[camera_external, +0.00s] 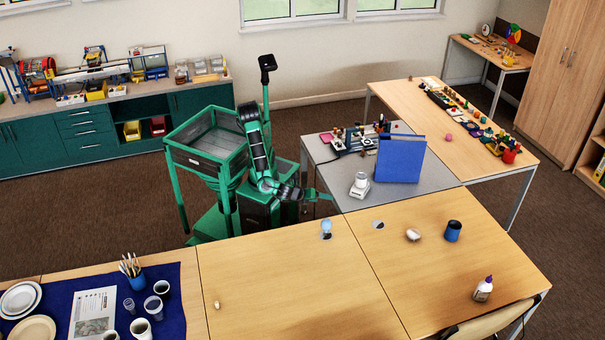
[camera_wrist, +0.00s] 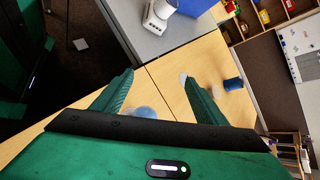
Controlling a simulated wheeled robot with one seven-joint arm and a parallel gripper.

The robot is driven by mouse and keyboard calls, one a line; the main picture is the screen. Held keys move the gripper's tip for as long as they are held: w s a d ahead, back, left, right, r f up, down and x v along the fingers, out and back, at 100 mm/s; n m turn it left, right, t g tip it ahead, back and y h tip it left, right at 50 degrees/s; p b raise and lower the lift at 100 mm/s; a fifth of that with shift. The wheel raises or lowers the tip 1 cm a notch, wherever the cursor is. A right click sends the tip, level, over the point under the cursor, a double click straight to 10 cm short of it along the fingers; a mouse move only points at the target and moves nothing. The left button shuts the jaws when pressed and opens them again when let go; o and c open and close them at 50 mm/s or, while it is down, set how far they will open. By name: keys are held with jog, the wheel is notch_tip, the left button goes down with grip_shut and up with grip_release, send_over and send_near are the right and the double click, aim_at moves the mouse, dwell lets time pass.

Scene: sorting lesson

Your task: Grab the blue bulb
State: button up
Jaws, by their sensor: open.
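The pale blue bulb (camera_external: 326,225) is near the back edge of the wooden table, just in front of my gripper in the external view. In the wrist view the bulb (camera_wrist: 143,113) shows low between the fingers, closer to the left finger, partly hidden by my gripper body. My gripper (camera_wrist: 159,80) is open, with nothing held between its fingers. In the external view my gripper (camera_external: 319,195) is small and hovers behind the bulb, by the table's back edge; the exact gap is unclear.
A white rounded object (camera_external: 413,234), a blue cup (camera_external: 453,231) and a white bottle (camera_external: 483,290) stand to the right on the wooden table (camera_external: 290,280). Table room left of the bulb is mostly clear.

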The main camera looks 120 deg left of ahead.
aim_at(322, 227)
jog(key=w+d+r+m+t+y, duration=0.1)
jog(key=d+r+m+t+y, duration=0.35)
jog(key=d+r+t, duration=0.35)
jog(key=shift+m+g+h, duration=0.25)
jog(key=shift+g, duration=0.35)
jog(key=f, duration=2)
jog(key=shift+w+d+f, duration=0.2)
jog(key=shift+d+f, duration=0.1)
jog(key=shift+f, duration=0.05)
jog(key=shift+w+a+f, duration=0.1)
jog(key=shift+f, duration=0.15)
jog(key=x, duration=0.5)
jog(key=shift+w+a, duration=0.1)
jog(key=shift+a, duration=0.05)
jog(key=shift+f+x, duration=0.2)
jog(key=shift+x, duration=1.1)
jog(key=shift+f+x, duration=0.2)
jog(key=shift+x, duration=1.1)
jog(key=c, duration=0.9)
